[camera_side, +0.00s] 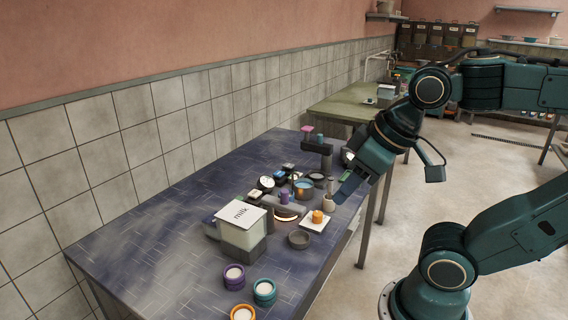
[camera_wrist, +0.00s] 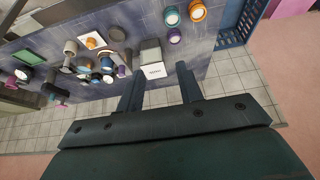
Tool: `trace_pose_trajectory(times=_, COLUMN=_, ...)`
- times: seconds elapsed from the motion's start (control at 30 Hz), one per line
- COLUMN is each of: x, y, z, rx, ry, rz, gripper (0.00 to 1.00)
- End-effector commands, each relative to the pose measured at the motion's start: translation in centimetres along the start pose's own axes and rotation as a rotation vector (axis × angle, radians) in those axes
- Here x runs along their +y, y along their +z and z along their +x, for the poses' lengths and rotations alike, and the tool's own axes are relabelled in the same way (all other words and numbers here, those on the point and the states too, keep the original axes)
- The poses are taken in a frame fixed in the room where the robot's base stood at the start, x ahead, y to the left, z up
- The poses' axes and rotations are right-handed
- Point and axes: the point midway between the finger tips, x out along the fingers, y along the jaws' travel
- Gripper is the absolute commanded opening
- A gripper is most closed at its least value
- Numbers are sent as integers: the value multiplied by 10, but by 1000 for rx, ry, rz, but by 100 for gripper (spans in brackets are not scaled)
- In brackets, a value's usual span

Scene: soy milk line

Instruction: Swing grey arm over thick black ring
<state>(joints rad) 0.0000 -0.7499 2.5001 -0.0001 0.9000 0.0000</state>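A dark grey arm (camera_side: 316,147) tops a short post at the far end of the blue table in the side view. A dark ring (camera_side: 317,177) lies close in front of its post. Another thick dark ring (camera_side: 300,240) lies nearer, beside the white plate, and shows in the wrist view (camera_wrist: 117,33). I cannot tell for sure which ring is the task's. My gripper (camera_side: 343,188) hangs over the table's right edge, near the jars. The wrist view shows its two fingers (camera_wrist: 158,80) apart with nothing gripped between them.
A milk box (camera_side: 242,225) stands near the middle of the table (camera_side: 130,245). A white plate (camera_side: 315,225) holds an orange piece. Purple, teal and orange cups (camera_side: 264,291) stand at the near end. Several small jars and dials crowd the middle. The near left of the table is clear.

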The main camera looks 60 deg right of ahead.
Motion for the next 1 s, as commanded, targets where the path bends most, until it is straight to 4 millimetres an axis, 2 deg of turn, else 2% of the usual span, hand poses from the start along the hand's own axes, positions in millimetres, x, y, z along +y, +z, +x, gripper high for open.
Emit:
trace_pose_trajectory(times=0.03, x=0, y=0, z=0, rx=0, ry=0, rz=0, gripper=36)
trace_pose_trajectory(times=0.07, x=0, y=0, z=0, rx=0, ry=0, rz=0, gripper=42)
trace_pose_trajectory(times=0.1, x=0, y=0, z=0, rx=0, ry=0, rz=0, gripper=43)
trace_pose_trajectory(times=0.37, x=4, y=-12, z=0, rx=-24, ry=9, rz=-7, gripper=43)
trace_pose_trajectory(times=0.67, x=21, y=-54, z=8, rx=-112, ry=31, rz=-38, gripper=43)
trace_pose_trajectory(times=1.0, x=54, y=-108, z=33, rx=-233, ry=40, rz=-79, gripper=43)
